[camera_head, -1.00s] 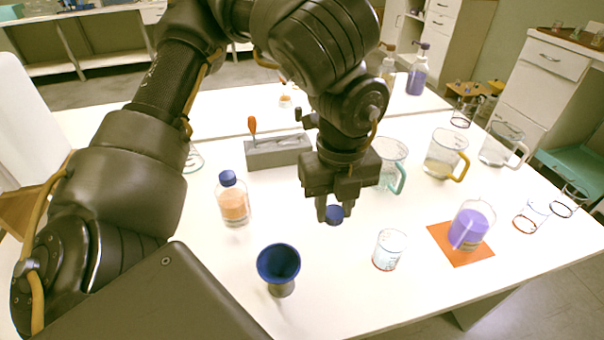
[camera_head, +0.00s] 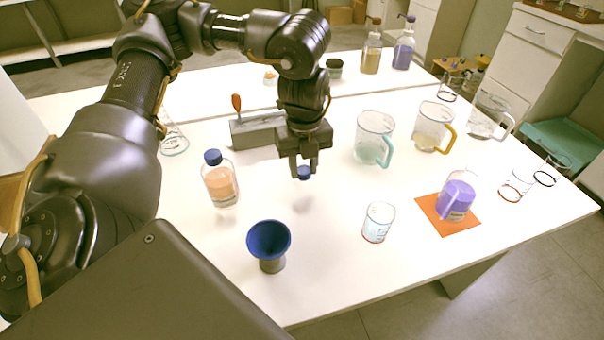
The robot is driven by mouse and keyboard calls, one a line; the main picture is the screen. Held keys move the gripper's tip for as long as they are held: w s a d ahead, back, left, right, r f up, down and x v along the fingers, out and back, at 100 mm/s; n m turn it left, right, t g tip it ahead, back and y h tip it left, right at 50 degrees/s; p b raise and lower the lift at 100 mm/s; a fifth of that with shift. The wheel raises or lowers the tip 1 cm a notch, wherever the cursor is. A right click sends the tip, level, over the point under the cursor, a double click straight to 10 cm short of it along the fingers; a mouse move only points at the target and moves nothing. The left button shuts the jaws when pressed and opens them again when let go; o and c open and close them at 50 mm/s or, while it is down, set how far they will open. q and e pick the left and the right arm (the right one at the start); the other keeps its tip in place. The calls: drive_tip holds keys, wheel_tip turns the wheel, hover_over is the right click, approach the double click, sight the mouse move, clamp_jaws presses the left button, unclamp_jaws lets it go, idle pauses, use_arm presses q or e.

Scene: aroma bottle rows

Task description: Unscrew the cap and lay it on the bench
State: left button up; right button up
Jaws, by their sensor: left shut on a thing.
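My left gripper (camera_head: 303,175) points down over the middle of the bench. It is shut on a small blue cap (camera_head: 304,173), which shows between the fingertips. A faint shadow lies on the bench below, and the cap appears a little above the surface. A bottle of orange liquid (camera_head: 221,187) stands upright to the left of the gripper, with a blue cap (camera_head: 213,157) on its top. The white bench (camera_head: 330,270) is bare under and in front of the gripper. My right gripper is not in view.
A blue funnel (camera_head: 269,240) stands in front. A small beaker (camera_head: 378,222) and a purple-filled jug (camera_head: 456,197) on an orange mat (camera_head: 432,208) are to the right. A clear jug (camera_head: 372,140) stands behind right, and a grey block (camera_head: 258,132) behind left.

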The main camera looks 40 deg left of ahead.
sight(303, 168)
use_arm(q)
wheel_tip(303, 168, down, 3)
drive_tip(key=shift+a+b, duration=0.15)
drive_tip(key=shift+b, duration=0.2)
drive_tip(key=shift+f, duration=0.3)
drive_tip(key=shift+r, duration=0.1)
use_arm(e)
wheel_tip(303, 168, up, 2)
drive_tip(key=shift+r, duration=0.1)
use_arm(q)
drive_tip(key=o, duration=1.1)
wheel_tip(303, 168, up, 12)
drive_tip(key=p, duration=0.3)
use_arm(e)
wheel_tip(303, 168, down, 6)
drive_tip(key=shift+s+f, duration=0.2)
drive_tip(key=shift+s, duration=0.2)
